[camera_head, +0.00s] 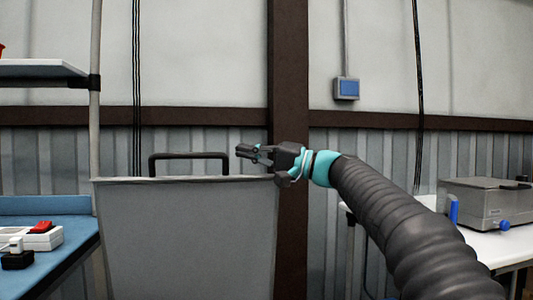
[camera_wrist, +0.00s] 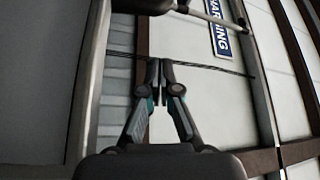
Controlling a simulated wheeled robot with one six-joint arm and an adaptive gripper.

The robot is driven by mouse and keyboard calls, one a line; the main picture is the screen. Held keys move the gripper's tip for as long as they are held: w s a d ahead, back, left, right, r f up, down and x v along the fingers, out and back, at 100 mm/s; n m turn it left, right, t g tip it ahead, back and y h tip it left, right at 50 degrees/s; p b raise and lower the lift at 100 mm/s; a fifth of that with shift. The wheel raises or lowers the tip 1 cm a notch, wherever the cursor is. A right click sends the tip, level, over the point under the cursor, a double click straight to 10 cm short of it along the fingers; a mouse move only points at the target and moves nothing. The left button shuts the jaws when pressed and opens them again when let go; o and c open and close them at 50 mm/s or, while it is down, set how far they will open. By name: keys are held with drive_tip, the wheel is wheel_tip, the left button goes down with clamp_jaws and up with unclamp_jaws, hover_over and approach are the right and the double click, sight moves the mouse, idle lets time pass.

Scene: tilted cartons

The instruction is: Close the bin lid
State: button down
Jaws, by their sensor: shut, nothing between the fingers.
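A large grey bin (camera_head: 185,240) stands in the head view, left of centre, with its top edge about level. A black bar handle (camera_head: 188,156) rises just behind that edge. I cannot tell which part of the bin is the lid or how far it stands open. My gripper (camera_head: 241,151) is shut and empty, above the bin's right top corner, with its fingers pointing left toward the handle and apart from it. In the wrist view my gripper's fingertips (camera_wrist: 160,64) meet with nothing between them. A grey panel, probably the bin (camera_wrist: 40,80), fills the left side there.
A blue-topped bench (camera_head: 60,262) with small items is at the left, below a shelf (camera_head: 38,72) on a pole. A white table (camera_head: 510,243) with a grey box device (camera_head: 487,203) is at the right. A brown post (camera_head: 288,80) and wall stand behind.

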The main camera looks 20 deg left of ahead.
drive_tip(key=shift+s+a+f+b, duration=0.15)
drive_tip(key=shift+s+a+f, duration=0.05)
drive_tip(key=shift+s, duration=0.4)
drive_tip(key=shift+s+a+f+b, duration=0.15)
drive_tip(key=shift+s+a, duration=0.1)
drive_tip(key=shift+s, duration=0.3)
drive_tip(key=shift+s+a+f+b, duration=0.15)
drive_tip(key=shift+s+a+f, duration=0.05)
drive_tip(key=shift+s, duration=0.4)
drive_tip(key=shift+f, duration=0.15)
